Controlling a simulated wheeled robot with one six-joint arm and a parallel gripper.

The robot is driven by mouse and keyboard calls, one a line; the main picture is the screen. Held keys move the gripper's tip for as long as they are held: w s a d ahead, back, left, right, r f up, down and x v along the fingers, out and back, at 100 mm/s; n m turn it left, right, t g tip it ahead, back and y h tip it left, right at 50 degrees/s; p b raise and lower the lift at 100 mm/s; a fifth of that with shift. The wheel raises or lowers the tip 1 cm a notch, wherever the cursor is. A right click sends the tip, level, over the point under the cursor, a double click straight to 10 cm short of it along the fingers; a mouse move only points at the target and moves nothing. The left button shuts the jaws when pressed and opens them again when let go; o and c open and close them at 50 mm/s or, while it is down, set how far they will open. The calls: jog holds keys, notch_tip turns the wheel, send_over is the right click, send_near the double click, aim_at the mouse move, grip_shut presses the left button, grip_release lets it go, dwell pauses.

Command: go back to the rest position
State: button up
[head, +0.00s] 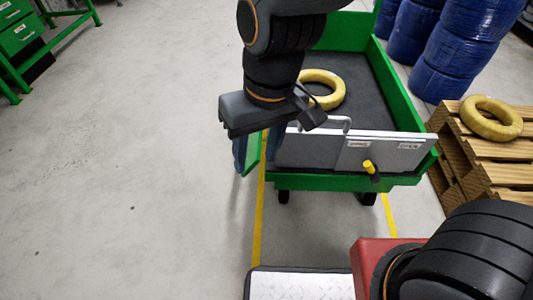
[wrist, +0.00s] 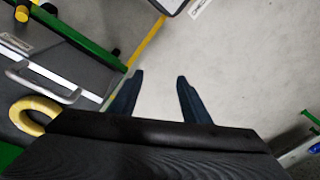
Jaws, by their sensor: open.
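My gripper (wrist: 160,82) is open and empty in the wrist view, its two dark blue fingers spread apart over bare grey floor. In the head view my gripper (head: 246,160) hangs at the left side of a green cart (head: 405,85), close to the cart's grey front panel (head: 310,150). Whether it touches the cart cannot be told. A yellow cable ring (head: 322,90) lies on the cart's dark bed, partly hidden by my arm. It also shows in the wrist view (wrist: 22,122) at the left.
A wooden pallet (head: 500,180) with another yellow ring (head: 490,118) stands right of the cart. Blue cable rolls (head: 455,50) stand behind. A green bench (head: 40,40) is at the far left. The floor (head: 120,170) on the left is clear.

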jog(key=shift+s+d+r+h, duration=0.15)
jog(key=shift+s+d+h, duration=0.15)
jog(key=shift+s+d, duration=0.75)
jog(key=shift+a, duration=0.1)
dwell(0.6)
